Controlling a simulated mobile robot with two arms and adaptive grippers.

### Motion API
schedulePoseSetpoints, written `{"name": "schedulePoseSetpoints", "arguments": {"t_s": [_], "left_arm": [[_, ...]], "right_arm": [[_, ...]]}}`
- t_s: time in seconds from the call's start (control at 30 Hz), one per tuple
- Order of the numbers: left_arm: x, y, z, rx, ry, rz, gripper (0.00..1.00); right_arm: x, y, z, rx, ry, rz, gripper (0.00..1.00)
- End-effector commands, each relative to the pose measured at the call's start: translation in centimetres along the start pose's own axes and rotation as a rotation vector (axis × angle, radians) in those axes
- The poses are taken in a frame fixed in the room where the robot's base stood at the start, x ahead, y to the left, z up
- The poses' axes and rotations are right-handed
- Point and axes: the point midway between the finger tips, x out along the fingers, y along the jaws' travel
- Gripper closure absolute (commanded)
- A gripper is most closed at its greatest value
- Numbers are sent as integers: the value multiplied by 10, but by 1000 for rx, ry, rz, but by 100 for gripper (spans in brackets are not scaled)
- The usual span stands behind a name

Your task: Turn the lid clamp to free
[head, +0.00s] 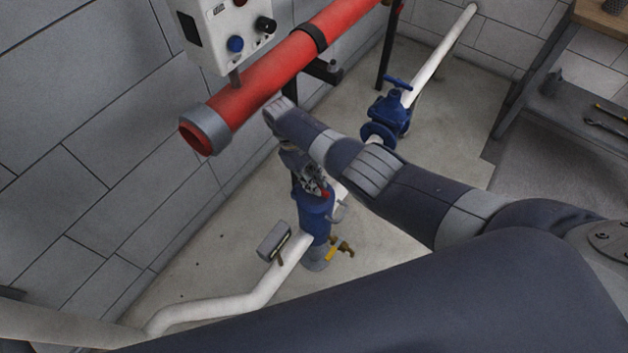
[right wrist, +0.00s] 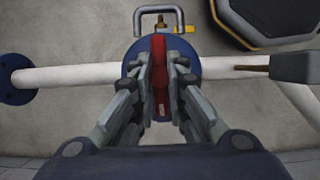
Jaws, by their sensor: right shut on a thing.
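The lid clamp (right wrist: 158,60) is a red bar lying across the round blue lid (right wrist: 131,62) in the right wrist view. My right gripper (right wrist: 159,82) is shut on this bar, with one finger on each side. In the head view, my right gripper (head: 314,184) points down onto the top of the upright blue housing (head: 315,218). Only a small red part of the clamp (head: 325,191) shows there; the fingers hide the rest. My left gripper is not in view.
A white pipe (head: 262,296) runs into the blue housing. A grey box-shaped part (head: 273,241) and a yellow-handled valve (head: 341,250) sit close to it. A blue valve (head: 388,115), a thick red pipe (head: 262,82) and a control box (head: 222,32) stand behind.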

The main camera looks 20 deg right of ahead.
Motion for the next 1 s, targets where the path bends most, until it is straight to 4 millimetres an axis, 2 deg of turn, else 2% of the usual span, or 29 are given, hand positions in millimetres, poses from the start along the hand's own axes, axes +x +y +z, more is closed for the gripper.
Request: {"name": "schedulePoseSetpoints", "arguments": {"t_s": [0.27, 0.3, 0.37, 0.77, 0.87, 1.0], "left_arm": [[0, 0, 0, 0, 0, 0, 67], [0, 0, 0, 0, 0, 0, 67], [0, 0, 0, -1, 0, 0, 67], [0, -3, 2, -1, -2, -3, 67], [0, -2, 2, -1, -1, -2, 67], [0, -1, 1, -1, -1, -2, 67]], "right_arm": [[4, -1, 2, -4, -8, -3, 100], [4, -1, 2, -4, -8, -3, 78], [3, -1, 2, -3, -7, -3, 67], [-4, 0, 0, -2, -1, -1, 67], [-18, 0, 0, -2, 2, 0, 67], [-47, 0, 0, -2, 3, 0, 67]]}}
